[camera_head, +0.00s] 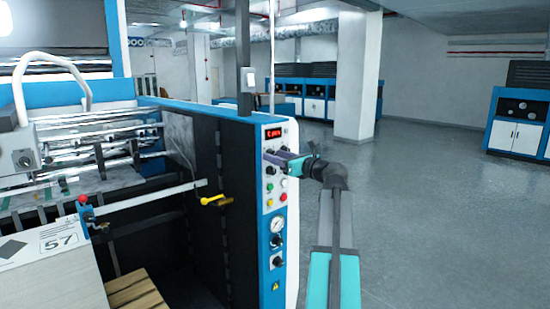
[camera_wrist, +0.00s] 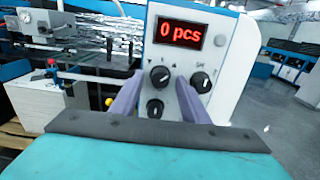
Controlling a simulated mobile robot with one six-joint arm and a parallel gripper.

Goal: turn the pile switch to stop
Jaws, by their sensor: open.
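The control panel (camera_wrist: 228,62) fills the middle of the wrist view, with a red display (camera_wrist: 181,33) reading "0 pcs". Under it is a black knob (camera_wrist: 160,76) with small down and up arrow marks above it, which looks like the pile switch. The exact direction of its pointer is too small to tell. My gripper (camera_wrist: 160,84) is open, its two purple fingers on either side of this knob, with nothing visibly held. Contact cannot be told. In the head view my gripper (camera_head: 277,160) reaches the panel from the right and hides part of its knobs.
Another black knob (camera_wrist: 200,81) is just right of the right finger, and a lower knob (camera_wrist: 155,108) sits between the fingers. A yellow handle (camera_head: 214,200) sticks out left. Open floor (camera_head: 430,220) lies right.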

